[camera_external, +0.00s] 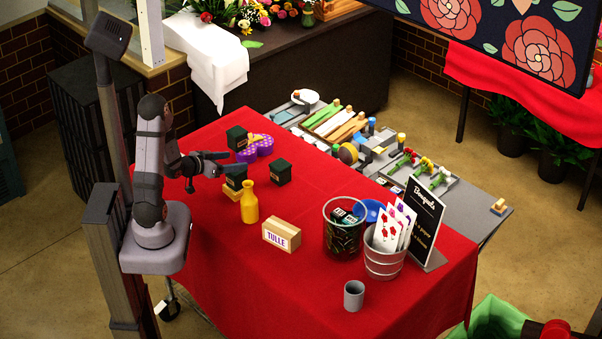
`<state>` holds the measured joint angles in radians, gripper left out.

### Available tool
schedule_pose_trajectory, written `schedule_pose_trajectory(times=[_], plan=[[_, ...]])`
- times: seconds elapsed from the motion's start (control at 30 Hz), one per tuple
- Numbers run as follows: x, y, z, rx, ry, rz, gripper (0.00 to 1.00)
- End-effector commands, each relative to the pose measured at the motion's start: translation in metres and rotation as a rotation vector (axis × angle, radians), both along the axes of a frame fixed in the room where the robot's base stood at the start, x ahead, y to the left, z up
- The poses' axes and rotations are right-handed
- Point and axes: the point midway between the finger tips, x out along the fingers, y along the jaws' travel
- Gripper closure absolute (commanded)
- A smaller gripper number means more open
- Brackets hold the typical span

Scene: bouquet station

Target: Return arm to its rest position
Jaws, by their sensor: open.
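My gripper (201,170) is raised over the left part of the red table (330,298), close to my base. Its jaws are open, and I see nothing held between them. A dark pot or box (235,177) stands just below and right of it, partly hidden by the fingers. Two similar dark pots, one farther back (237,138) and one to the right (281,171), stand apart from the gripper. A yellow vase (249,203) stands upright in front of the nearest pot.
A TULLE box (281,235), a dark wire bin (344,238), a metal bucket (384,262), a grey cup (354,294) and a black sign (421,219) stand rightward. A tool tray (440,190) lies behind. The front-left cloth is clear.

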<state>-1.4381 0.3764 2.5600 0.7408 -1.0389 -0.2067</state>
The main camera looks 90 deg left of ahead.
Motion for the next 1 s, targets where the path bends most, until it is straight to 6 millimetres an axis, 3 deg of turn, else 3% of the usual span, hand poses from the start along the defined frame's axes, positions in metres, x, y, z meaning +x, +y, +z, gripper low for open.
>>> schedule_pose_trajectory(times=[0.03,0.1,0.37,0.63,0.67,0.83,1.0], plan=[[0.005,-0.001,0.026,-0.002,-0.011,-0.004,0.32],[0.018,-0.006,0.045,-0.022,-0.011,-0.016,0.32],[0.074,-0.053,0.044,-0.12,0.153,-0.085,0.32],[0.114,-0.148,0.057,-0.244,0.347,-0.16,0.32],[0.115,-0.16,0.055,-0.259,0.373,-0.17,0.32],[0.107,-0.234,0.001,-0.322,0.601,-0.3,0.32],[0.079,-0.314,-0.04,-0.371,0.854,-0.481,0.32]])
